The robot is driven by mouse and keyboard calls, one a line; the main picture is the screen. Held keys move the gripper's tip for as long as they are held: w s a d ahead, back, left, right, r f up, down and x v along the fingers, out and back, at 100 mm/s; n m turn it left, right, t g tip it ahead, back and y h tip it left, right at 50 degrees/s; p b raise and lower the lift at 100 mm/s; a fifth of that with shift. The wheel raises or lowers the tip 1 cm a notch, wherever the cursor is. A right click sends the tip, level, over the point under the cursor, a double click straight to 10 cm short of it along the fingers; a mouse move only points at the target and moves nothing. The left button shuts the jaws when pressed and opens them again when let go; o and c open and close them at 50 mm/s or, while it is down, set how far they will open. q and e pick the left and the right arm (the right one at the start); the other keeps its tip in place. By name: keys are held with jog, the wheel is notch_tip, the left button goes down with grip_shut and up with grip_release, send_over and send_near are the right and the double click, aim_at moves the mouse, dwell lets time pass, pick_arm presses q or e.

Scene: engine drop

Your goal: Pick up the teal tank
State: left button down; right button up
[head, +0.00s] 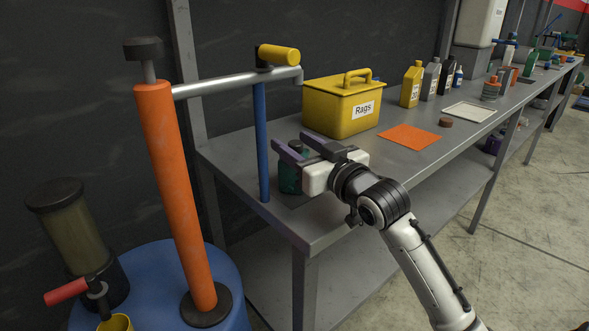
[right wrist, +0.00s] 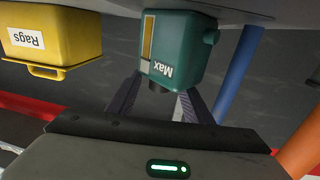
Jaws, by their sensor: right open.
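The teal tank (head: 289,182) stands near the left end of the grey workbench, mostly hidden behind my right gripper in the head view. In the right wrist view the tank (right wrist: 183,50) appears upside down, with a "Max" label, a yellow stripe and a dark cap at its top. My right gripper (head: 293,144) is open and empty at the tank's upper part. In the right wrist view its two dark fingers point toward the tank, one on each side of the cap; I cannot tell whether they touch it. My left gripper is not in view.
A blue post (head: 262,140) stands close left of the tank, beside an orange pump (head: 177,190) on a blue drum (head: 235,290). A yellow Rags box (head: 325,112) sits behind to the right. An orange cloth (head: 410,137) and several bottles lie farther along the bench (head: 375,160).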

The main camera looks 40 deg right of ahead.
grip_shut()
jog(key=shift+r, duration=0.1)
